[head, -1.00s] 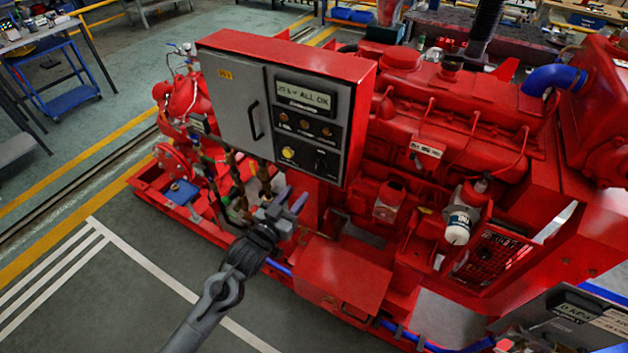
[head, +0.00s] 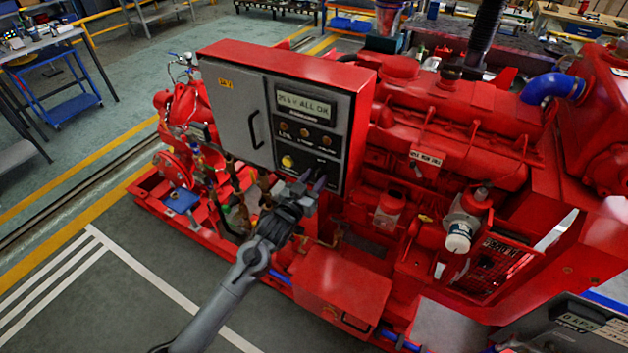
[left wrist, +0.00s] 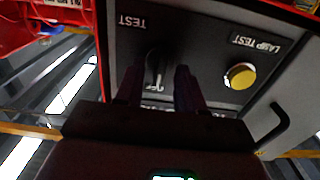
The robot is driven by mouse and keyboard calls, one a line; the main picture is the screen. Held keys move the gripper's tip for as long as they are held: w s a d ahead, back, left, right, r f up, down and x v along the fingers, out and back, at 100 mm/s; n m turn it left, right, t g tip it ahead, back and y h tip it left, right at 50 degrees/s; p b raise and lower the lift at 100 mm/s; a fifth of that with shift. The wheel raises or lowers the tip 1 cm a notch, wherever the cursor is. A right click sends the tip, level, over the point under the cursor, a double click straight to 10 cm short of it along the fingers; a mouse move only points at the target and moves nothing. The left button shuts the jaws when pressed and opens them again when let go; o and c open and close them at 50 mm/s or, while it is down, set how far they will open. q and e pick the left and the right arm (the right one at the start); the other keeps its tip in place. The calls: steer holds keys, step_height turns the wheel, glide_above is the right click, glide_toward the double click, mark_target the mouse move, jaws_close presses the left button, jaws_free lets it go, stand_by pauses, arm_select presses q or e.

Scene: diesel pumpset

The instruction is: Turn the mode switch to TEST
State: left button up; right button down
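The mode switch (left wrist: 155,70) is a small black knob on the dark lower panel of the control box (head: 224,106). In the left wrist view the panel appears upside down, with TEST printed at upper left and a partly covered label, seemingly OFF, below the knob. My left gripper (head: 313,184) is at the panel's lower right. It also shows in the left wrist view (left wrist: 160,78), its two dark fingers open, one on each side of the knob. I cannot tell whether they touch it. In the head view the gripper largely hides the switch. My right gripper is not in view.
A yellow lamp-test button (left wrist: 241,75) sits beside the switch. The box door has a black handle (head: 254,130). The red engine (head: 450,130) stands right of the box. Open floor (head: 100,300) lies at lower left.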

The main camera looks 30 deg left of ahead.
arm_select(q)
jaws_close()
steer(key=shift+m, duration=0.3)
steer(key=m+p, duration=0.1)
steer(key=m, duration=0.1)
steer(key=shift+r+m+p, duration=0.1)
steer(key=shift+m+p, duration=0.2)
steer(key=shift+p, duration=0.05)
steer(key=m+p, duration=0.2)
steer(key=m, duration=0.3)
steer(key=shift+d+m, duration=0.15)
steer(key=shift+m, duration=0.15)
steer(key=m+p, duration=0.1)
steer(key=m, duration=0.6)
steer(key=m+p, duration=0.1)
steer(key=m, duration=0.1)
steer(key=shift+d+f, duration=0.1)
steer(key=shift+f, duration=0.15)
